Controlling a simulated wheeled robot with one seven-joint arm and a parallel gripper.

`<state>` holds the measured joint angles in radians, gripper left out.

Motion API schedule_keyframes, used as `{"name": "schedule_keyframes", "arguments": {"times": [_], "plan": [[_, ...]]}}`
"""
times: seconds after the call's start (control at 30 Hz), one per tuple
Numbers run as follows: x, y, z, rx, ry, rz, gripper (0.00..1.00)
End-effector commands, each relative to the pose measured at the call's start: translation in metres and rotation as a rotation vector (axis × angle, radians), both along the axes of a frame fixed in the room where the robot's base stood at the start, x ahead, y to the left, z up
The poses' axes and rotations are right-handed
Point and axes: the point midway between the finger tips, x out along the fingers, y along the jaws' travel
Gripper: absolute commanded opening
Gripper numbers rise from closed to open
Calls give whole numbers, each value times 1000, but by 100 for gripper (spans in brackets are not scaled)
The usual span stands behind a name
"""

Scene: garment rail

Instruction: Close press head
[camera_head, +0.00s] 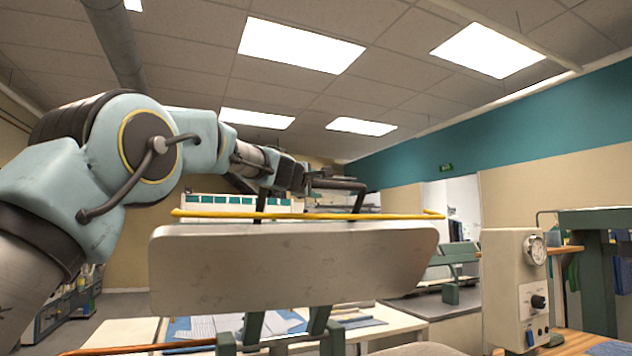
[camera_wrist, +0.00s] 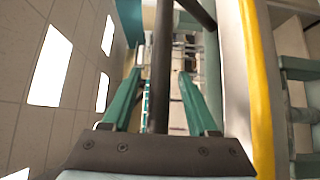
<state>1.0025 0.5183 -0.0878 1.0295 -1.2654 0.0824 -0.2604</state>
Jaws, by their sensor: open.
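The press head (camera_head: 295,268) is a broad pale grey slab. It stands raised, its wide face toward the head camera, on green supports (camera_head: 319,320). A yellow bar (camera_head: 300,215) runs along its top edge; the bar also shows at the right in the wrist view (camera_wrist: 257,90). A dark handle (camera_head: 359,198) rises behind the slab on two posts. My gripper (camera_head: 322,182) is over the top of the head, at the handle. In the wrist view its two green fingers (camera_wrist: 160,74) are spread, with a dark bar (camera_wrist: 162,60) between them. I cannot tell whether they touch it.
A control box (camera_head: 515,285) with a gauge and knob stands at the right, beside a green frame (camera_head: 598,270). A white table (camera_head: 120,335) with papers lies behind and below the head. Another green-framed machine (camera_head: 455,262) is further back.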

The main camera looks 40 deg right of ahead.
Motion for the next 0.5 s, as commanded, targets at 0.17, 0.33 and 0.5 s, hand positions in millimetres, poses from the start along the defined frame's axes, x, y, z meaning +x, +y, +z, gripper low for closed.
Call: {"name": "schedule_keyframes", "arguments": {"times": [0.17, 0.33, 0.5], "plan": [[0, 0, 0, 0, 0, 0, 59], [0, 0, 0, 0, 0, 0, 47], [0, 0, 0, 0, 0, 0, 28]]}}
